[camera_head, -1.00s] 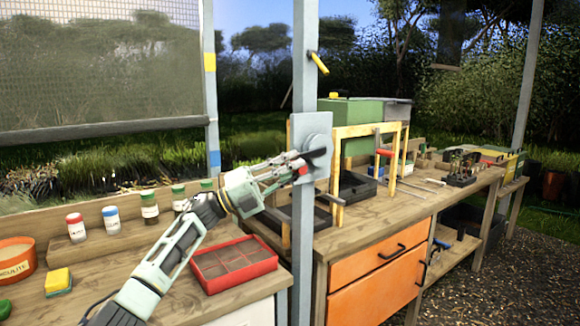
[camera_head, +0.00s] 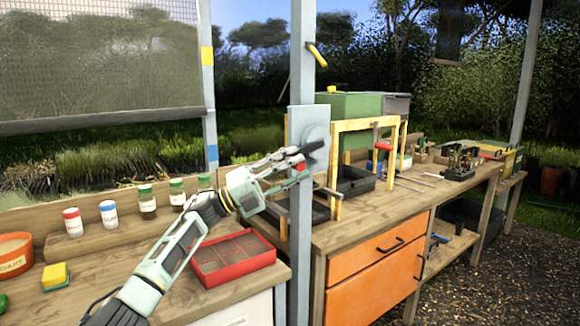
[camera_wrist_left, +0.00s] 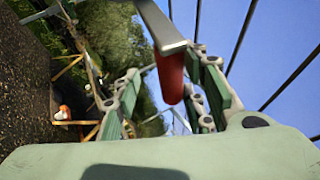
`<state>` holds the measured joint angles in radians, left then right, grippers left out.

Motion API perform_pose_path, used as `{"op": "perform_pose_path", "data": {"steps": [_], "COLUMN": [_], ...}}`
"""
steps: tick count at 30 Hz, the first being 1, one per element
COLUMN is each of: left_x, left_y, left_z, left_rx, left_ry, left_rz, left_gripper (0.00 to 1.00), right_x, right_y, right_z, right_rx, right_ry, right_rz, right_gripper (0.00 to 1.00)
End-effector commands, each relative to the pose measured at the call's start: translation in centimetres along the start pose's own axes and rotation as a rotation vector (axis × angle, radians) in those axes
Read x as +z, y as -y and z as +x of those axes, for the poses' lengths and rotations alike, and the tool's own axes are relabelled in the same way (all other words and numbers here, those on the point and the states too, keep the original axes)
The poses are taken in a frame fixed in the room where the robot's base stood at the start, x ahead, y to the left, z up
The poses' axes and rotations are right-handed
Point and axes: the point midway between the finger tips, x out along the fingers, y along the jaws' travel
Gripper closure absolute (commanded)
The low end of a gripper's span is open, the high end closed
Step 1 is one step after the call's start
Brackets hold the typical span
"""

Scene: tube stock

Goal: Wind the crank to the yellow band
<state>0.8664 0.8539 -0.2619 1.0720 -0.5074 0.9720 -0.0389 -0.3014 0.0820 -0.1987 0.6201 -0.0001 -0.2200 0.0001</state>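The crank sits on a grey plate (camera_head: 297,122) fixed to a post, with a round hub (camera_head: 315,137). Its red handle (camera_wrist_left: 170,76) hangs from a metal crank arm (camera_wrist_left: 160,30) in the left wrist view. My left gripper (camera_wrist_left: 168,100) is open, its green-padded fingers on either side of the handle, with a gap visible on the left side. In the head view my left gripper (camera_head: 304,158) partly hides the crank. The yellow band (camera_head: 207,57) is on the left post, above the mesh screen's bottom bar (camera_head: 110,121). My right gripper is out of view.
A blue band (camera_head: 212,153) is lower on that post. A red tray (camera_head: 270,262), several jars (camera_head: 147,202) and a yellow sponge (camera_head: 54,273) are on the bench below my arm. A wooden frame (camera_head: 365,124) stands right of the crank post.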

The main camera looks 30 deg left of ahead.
Motion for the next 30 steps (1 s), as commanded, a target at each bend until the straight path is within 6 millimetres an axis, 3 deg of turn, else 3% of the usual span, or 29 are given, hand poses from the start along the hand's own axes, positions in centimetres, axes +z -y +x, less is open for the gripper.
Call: {"op": "perform_pose_path", "data": {"steps": [17, 20, 30], "left_x": [0.1, 0.1, 0.0], "left_y": [0.1, 0.0, -0.1], "left_z": [-0.3, -1.3, -8.3], "left_rx": [0.001, 0.002, 0.004], "left_ry": [0.001, 0.002, 0.001], "left_rz": [0.001, 0.000, -0.001], "left_gripper": [0.61, 0.61, 0.61], "right_x": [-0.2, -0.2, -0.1], "right_y": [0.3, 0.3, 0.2], "right_z": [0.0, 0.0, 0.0], "right_rx": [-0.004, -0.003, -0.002], "right_ry": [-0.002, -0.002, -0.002], "right_rz": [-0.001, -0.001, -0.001], "right_gripper": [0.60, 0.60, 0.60]}}
